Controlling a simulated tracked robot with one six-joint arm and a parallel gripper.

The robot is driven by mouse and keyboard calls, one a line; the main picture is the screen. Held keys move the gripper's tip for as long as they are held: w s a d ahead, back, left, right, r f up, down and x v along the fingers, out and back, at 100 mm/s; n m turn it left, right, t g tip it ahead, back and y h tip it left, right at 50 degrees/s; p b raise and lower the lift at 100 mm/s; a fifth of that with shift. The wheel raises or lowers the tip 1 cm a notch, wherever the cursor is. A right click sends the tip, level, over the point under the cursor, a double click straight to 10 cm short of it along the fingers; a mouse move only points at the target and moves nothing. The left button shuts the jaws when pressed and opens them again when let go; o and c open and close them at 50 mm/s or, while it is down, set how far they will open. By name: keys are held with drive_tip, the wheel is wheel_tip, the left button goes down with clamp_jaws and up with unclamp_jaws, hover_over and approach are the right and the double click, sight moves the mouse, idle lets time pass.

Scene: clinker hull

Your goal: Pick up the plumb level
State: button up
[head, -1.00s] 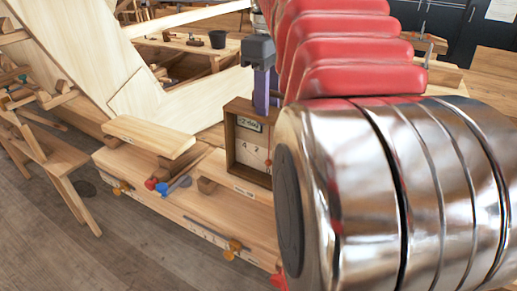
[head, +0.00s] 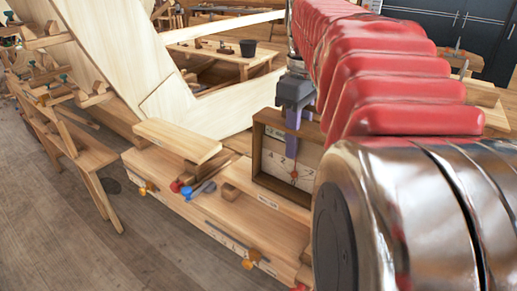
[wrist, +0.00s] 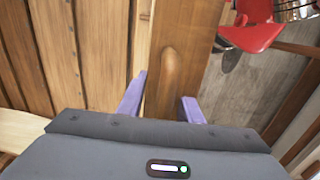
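A square wooden frame with a pale numbered face and a red pointer end (head: 262,152), which I take to be the plumb level, stands upright on the bench in the head view. My gripper (head: 295,130), dark grey with purple fingers, hangs pointing down at its top edge. One finger shows in front of the face; the other is largely hidden. In the wrist view my gripper (wrist: 160,103) is open, its fingers apart on either side of a brown wooden piece (wrist: 172,65). I cannot see contact. My arm hides the right side of the level.
The low bench (head: 225,212) carries a raised plank (head: 178,138), a blue-handled tool (head: 195,190) and clamps along its front. The pale hull planking (head: 110,60) rises behind. A sawhorse (head: 75,150) stands at left. The floor (head: 60,225) at front left is clear.

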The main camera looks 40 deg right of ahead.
drive_tip(key=shift+c, duration=0.3)
clamp_jaws()
idle(1.2)
